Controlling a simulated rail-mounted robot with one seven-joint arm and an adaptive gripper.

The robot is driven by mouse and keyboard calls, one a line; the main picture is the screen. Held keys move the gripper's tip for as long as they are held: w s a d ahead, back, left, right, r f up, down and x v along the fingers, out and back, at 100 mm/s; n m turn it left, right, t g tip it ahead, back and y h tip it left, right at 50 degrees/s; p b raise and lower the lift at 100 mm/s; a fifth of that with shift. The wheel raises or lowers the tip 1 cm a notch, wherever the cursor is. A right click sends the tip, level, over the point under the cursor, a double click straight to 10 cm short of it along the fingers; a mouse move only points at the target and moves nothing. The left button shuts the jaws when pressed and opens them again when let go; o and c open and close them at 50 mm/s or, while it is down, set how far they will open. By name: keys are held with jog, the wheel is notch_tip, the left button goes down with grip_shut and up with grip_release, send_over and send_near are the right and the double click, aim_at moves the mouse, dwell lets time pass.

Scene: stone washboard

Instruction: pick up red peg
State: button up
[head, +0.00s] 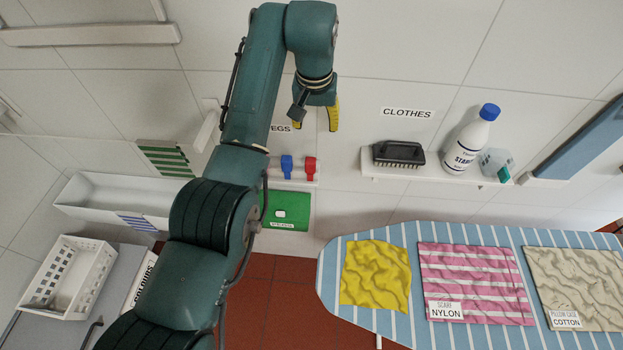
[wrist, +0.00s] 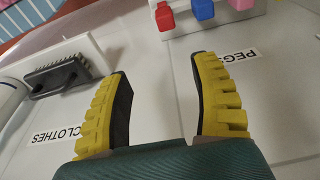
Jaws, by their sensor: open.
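The red peg (head: 310,167) stands on a small white wall shelf, just right of a blue peg (head: 287,166). In the wrist view, the red peg (wrist: 165,17) is at the top, left of the blue peg (wrist: 203,10) and a pink peg (wrist: 241,4). My gripper (head: 315,118) is above the peg shelf in the head view, with yellow fingers pointing down. In the wrist view, my gripper (wrist: 160,65) is open and empty, its fingers well apart and clear of the pegs.
The clothes shelf (head: 378,174) at right holds a black brush (head: 398,154) and a white bottle with a blue cap (head: 468,142). A green board (head: 287,212) is below the pegs. The striped ironing board (head: 372,318) carries folded cloths. A white basket (head: 72,275) is at lower left.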

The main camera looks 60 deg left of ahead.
aim_at(310, 161)
jog(key=f, duration=0.3)
jog(key=a+f, duration=0.1)
jog(key=f, duration=0.7)
jog(key=shift+s+a, duration=0.15)
jog(key=shift+s, duration=0.25)
jog(key=f, duration=0.3)
jog(key=f+b, duration=0.1)
jog(key=f, duration=0.2)
jog(key=shift+w+a, duration=0.1)
jog(key=shift+a, duration=0.1)
jog(key=c, duration=0.9)
jog(key=shift+o, duration=0.2)
